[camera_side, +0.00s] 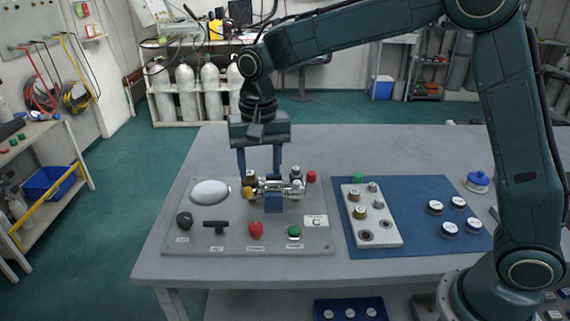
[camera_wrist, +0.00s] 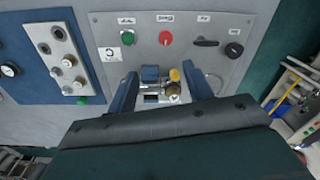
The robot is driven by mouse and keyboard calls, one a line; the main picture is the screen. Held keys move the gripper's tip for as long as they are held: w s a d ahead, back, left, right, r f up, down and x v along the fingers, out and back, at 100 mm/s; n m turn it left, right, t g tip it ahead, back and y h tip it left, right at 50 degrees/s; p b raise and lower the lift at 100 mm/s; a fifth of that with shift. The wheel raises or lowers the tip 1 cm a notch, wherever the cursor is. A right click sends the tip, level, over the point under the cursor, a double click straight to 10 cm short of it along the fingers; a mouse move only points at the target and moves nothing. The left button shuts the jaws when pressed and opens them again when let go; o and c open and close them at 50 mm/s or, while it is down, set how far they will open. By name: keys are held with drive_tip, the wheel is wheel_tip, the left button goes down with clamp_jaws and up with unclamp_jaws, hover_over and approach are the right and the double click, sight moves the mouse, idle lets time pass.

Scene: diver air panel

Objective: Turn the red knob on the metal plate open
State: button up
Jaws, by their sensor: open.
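The metal plate (camera_side: 205,244) lies flat on the grey table. The red knob (camera_side: 255,229) stands in its front row, above a small label; it also shows in the wrist view (camera_wrist: 165,38). A smaller red cap (camera_side: 311,177) sits near the plate's back edge, at the right end of the silver fitting (camera_side: 292,187). My gripper (camera_side: 259,172) points down over the fitting, behind the front-row red knob and apart from it. In the wrist view, its blue fingers (camera_wrist: 163,88) are spread with the fitting between or below them; contact cannot be told. No object is clearly held.
A black knob (camera_side: 184,219) and black T-handle (camera_side: 215,226) stand left of the red knob, a green knob (camera_side: 294,231) right. A white dome (camera_side: 209,191) is at the back left. A blue mat (camera_side: 427,240) with a valve block (camera_side: 361,214) and gauges lies right.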

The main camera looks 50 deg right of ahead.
sight(256, 226)
drive_tip(key=shift+w+a+f, duration=0.3)
drive_tip(key=shift+w+f, duration=0.05)
drive_tip(key=shift+f, duration=0.15)
drive_tip(key=shift+w+a+f, duration=0.3)
drive_tip(key=shift+f, duration=0.15)
drive_tip(key=shift+f, duration=0.1)
drive_tip(key=shift+f, duration=6.8)
drive_tip(key=shift+c, duration=0.4)
drive_tip(key=c, duration=0.9)
